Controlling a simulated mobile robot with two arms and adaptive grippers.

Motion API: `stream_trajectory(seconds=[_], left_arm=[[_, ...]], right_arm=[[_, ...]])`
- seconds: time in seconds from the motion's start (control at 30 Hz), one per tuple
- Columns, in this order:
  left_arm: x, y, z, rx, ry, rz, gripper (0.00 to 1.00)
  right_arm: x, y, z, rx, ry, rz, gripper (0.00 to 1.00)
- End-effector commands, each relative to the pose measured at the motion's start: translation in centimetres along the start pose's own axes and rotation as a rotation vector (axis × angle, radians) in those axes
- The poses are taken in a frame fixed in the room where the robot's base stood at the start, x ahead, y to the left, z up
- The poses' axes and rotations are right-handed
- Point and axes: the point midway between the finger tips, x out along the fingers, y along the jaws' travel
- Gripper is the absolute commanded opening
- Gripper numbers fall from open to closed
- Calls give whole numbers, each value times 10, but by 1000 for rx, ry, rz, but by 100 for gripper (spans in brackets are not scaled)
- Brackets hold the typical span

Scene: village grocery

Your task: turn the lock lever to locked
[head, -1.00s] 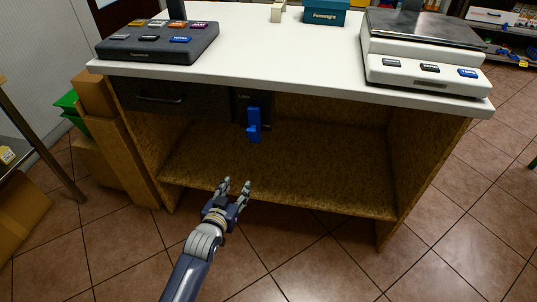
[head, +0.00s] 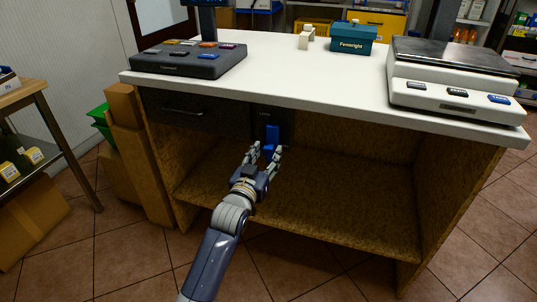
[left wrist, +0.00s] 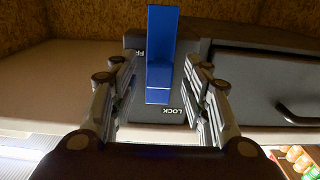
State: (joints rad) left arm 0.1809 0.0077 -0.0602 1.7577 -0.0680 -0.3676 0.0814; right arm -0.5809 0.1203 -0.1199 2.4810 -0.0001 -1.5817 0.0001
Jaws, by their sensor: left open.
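The blue lock lever (head: 272,136) sits on a dark plate under the counter top, right of the drawer. It also shows in the left wrist view (left wrist: 162,45), between my fingers. In that view the plate carries the word LOCK, upside down, beside the lever's lower end, and a partly hidden word starting FR at its left. My left gripper (head: 266,153) is open, its two fingers on either side of the lever. In the left wrist view, gaps show between lever and fingers (left wrist: 157,76). My right gripper is not in view.
The dark drawer (head: 196,112) with a handle is left of the lever. The white counter top (head: 310,84) overhangs above, bearing a keypad unit (head: 188,62), a scale (head: 452,90) and a teal box (head: 353,39). The wooden shelf (head: 330,220) below is empty.

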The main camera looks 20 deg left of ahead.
Motion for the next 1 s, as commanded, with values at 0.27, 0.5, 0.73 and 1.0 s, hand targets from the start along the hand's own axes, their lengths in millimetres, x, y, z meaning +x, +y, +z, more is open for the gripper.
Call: stream_trajectory(seconds=[0.27,0.5,0.73,1.0], left_arm=[[21,0,0,-1,0,0,43],[22,0,0,-1,-1,0,43],[21,0,0,-1,-1,0,0],[23,0,0,11,-1,0,0]], right_arm=[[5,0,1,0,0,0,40],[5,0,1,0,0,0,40],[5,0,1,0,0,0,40],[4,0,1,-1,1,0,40]])
